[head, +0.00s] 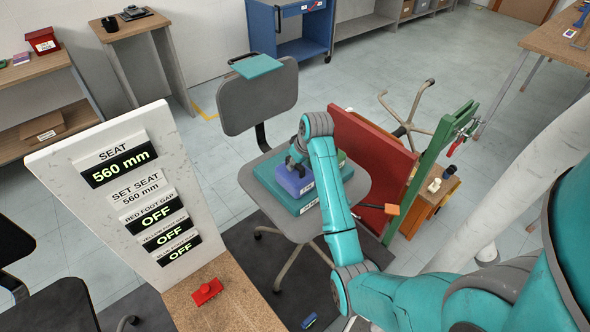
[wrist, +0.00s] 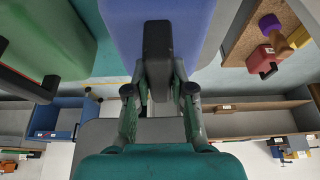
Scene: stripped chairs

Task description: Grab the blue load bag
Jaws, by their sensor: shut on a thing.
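The blue load bag (head: 292,182) sits on a teal slab (head: 318,198) on the grey chair seat (head: 340,205). In the wrist view the bag (wrist: 200,25) fills the top middle, with a dark handle (wrist: 157,50) in front of it. My gripper (head: 296,157) is at the top of the bag. In the wrist view my gripper (wrist: 158,88) has its fingers on both sides of the handle, shut on it. I cannot tell whether the bag is clear of the slab.
A green bag (wrist: 45,35) is close beside the blue one. A red panel (head: 370,150) and green frame (head: 425,165) stand right of the seat. The chair backrest (head: 255,100) rises behind. A sign board (head: 95,165) reading "SEAT 560 mm" stands at left.

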